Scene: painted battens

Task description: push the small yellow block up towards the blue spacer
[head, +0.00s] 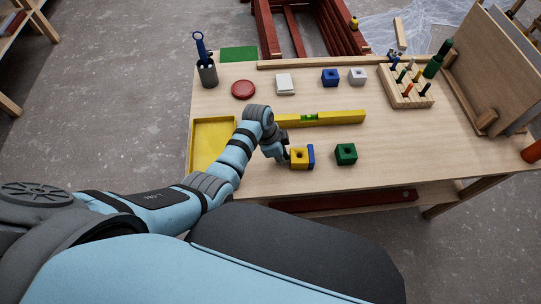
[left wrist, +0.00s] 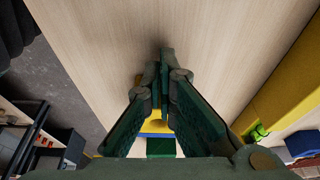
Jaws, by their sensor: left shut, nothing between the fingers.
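The small yellow block (head: 299,158) has a dark hole in its top and sits near the table's front edge. The thin blue spacer (head: 311,155) stands right against its right side, with no clear gap showing. My left gripper (head: 284,157) is shut and empty, its tips low beside the yellow block's left side; I cannot tell whether they touch it. In the left wrist view the shut fingers (left wrist: 165,62) partly hide the yellow block (left wrist: 154,127) and the blue spacer (left wrist: 157,136). My right gripper is out of view.
A green block (head: 346,154) stands right of the spacer. A yellow spirit level (head: 335,118) lies behind. A yellow tray (head: 196,150) is at the left. A blue block (head: 330,78), a white block (head: 357,76) and a peg rack (head: 407,88) stand farther back. The table is clear right of the green block.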

